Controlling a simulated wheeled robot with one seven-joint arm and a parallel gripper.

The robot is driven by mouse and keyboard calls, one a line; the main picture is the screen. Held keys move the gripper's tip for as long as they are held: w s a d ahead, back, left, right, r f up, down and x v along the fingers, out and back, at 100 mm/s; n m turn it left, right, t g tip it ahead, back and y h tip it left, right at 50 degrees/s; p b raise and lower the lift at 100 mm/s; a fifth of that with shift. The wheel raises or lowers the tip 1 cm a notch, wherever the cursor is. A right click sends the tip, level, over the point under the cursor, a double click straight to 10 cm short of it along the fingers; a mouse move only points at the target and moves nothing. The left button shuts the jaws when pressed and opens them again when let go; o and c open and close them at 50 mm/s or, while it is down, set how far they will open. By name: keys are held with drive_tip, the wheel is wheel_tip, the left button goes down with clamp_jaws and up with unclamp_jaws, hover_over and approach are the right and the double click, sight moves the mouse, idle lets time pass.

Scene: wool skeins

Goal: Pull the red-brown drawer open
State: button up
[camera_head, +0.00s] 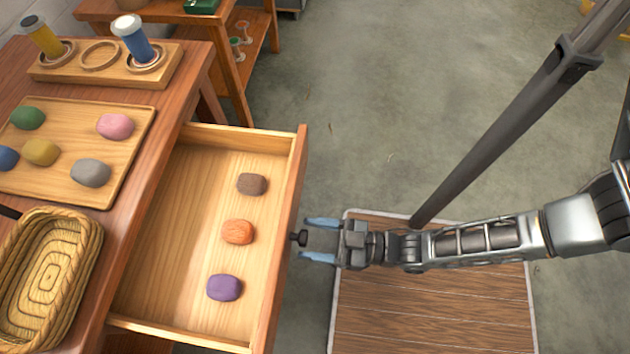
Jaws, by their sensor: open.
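The red-brown drawer (288,252) stands pulled out from the table, with a pale wooden inside. A brown skein (252,184), an orange skein (238,232) and a purple skein (225,288) lie in it. A small dark knob (299,238) sticks out from the middle of the drawer front. My gripper (304,239) is open, with its two blue fingers on either side of the knob. I cannot tell whether a finger touches the knob.
A second table (160,10) stands behind. Grey floor is clear right of the drawer, beyond the brown board (430,310).

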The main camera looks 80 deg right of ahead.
drive_tip(key=shift+s, duration=0.1)
drive_tip(key=s+b, duration=0.1)
drive_tip(key=s, duration=0.6)
drive_tip(key=shift+s, duration=0.3)
idle(0.3)
drive_tip(key=w+r+g, duration=0.2)
drive_tip(key=r, duration=1)
drive_tip(key=w+r+g, duration=0.1)
drive_tip(key=w+r, duration=0.2)
drive_tip(key=r, duration=1)
wheel_tip(320, 180, down, 28)
drive_tip(key=d+b, duration=0.1)
drive_tip(key=b, duration=2.6)
drive_tip(key=shift+d+r+b, duration=0.25)
drive_tip(key=shift+d+b, duration=0.1)
drive_tip(key=shift+b, duration=0.05)
drive_tip(key=shift+w, duration=0.1)
